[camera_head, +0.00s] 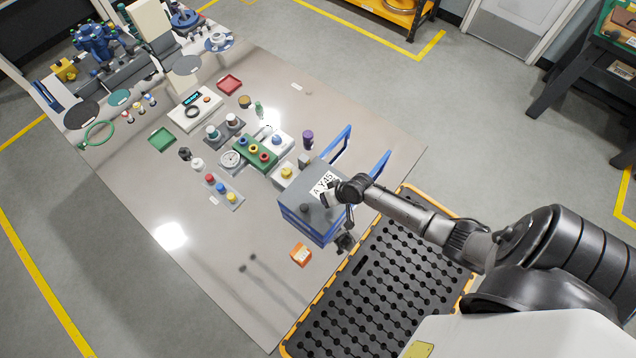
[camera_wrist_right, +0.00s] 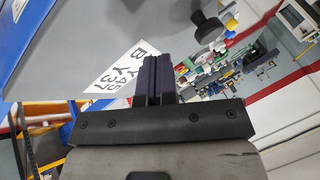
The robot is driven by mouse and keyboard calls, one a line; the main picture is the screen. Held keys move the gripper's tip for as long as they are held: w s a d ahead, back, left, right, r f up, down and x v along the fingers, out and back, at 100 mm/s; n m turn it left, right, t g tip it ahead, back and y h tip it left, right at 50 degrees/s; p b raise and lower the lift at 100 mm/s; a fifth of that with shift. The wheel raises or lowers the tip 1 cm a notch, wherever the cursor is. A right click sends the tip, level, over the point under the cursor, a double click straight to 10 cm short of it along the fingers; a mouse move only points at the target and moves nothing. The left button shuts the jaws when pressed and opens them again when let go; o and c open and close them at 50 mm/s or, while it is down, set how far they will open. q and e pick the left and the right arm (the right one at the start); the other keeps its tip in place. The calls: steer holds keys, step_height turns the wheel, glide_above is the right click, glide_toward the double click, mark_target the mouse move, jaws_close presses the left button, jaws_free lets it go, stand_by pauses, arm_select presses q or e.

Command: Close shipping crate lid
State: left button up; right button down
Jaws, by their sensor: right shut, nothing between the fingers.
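The shipping crate (camera_head: 296,221) is a blue box on the table's right part. Its flat grey lid (camera_head: 291,201) spans its top and carries a white label (camera_head: 321,184) and a dark knob (camera_head: 305,208). I cannot tell whether the lid is fully seated. My right gripper (camera_head: 328,199) is over the lid, by the label. In the right wrist view its fingers (camera_wrist_right: 155,75) are together and empty, overlapping the label (camera_wrist_right: 118,74); the knob (camera_wrist_right: 208,27) is beyond, apart from them. My left gripper is not in view.
Two blue upright pieces (camera_head: 341,144) stand behind the crate. A green block with colored knobs (camera_head: 254,151) and other test parts fill the table's middle. The table's lower left (camera_head: 215,275) is clear.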

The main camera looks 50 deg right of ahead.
steer(key=v, duration=0.9)
steer(key=shift+r, duration=0.3)
